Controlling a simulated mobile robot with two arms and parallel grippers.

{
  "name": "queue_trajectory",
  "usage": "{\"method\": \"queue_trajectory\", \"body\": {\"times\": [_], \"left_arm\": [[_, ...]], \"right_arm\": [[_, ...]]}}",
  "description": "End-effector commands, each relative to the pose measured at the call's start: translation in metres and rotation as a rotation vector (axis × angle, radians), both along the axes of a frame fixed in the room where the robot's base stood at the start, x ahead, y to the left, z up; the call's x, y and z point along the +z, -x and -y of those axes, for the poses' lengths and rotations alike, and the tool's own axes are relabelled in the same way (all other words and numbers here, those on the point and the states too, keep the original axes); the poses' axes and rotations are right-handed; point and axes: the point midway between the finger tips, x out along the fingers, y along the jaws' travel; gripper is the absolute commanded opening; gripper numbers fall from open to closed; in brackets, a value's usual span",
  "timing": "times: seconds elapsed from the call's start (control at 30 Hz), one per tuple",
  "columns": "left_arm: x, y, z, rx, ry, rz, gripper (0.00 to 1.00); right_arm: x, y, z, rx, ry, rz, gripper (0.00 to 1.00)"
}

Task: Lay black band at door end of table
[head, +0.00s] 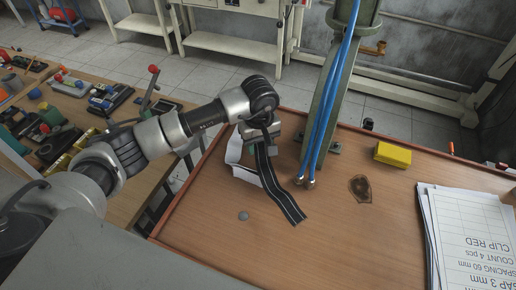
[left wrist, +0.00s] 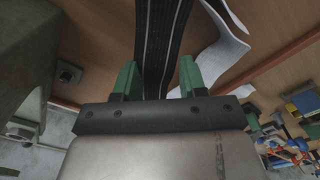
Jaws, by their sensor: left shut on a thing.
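The black band (head: 277,190) with pale lines along it hangs from my left gripper (head: 262,133) in the head view. Its lower end reaches down to the brown table (head: 325,220) or just above it; I cannot tell which. In the left wrist view the band (left wrist: 160,45) runs between the green fingertips of my left gripper (left wrist: 158,80), which is shut on it. My right gripper is in neither view.
A white paper strip (head: 236,158) lies beside the band. A green post (head: 328,95) with blue hoses (head: 327,110) stands at the table's far edge.

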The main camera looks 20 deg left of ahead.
Motion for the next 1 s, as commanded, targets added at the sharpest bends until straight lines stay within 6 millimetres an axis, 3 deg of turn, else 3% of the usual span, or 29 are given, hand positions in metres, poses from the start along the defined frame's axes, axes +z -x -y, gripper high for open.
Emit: {"method": "queue_trajectory", "body": {"times": [0.3,0.47,0.5,0.67,1.0], "left_arm": [[-0.035,0.001,0.0,-0.001,-0.001,-0.001,0.18],[-0.038,0.0,0.0,-0.003,-0.001,0.001,0.18],[-0.038,0.001,0.0,-0.003,-0.001,0.0,0.43],[-0.038,0.001,0.0,-0.003,-0.001,0.0,0.67],[-0.033,0.0,0.0,-0.002,0.0,0.004,0.67]], "right_arm": [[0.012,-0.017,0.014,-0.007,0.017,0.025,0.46],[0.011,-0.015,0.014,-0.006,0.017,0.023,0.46],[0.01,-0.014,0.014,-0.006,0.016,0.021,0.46],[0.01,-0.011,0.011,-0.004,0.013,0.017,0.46],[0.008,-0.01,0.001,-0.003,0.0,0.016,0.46]]}}
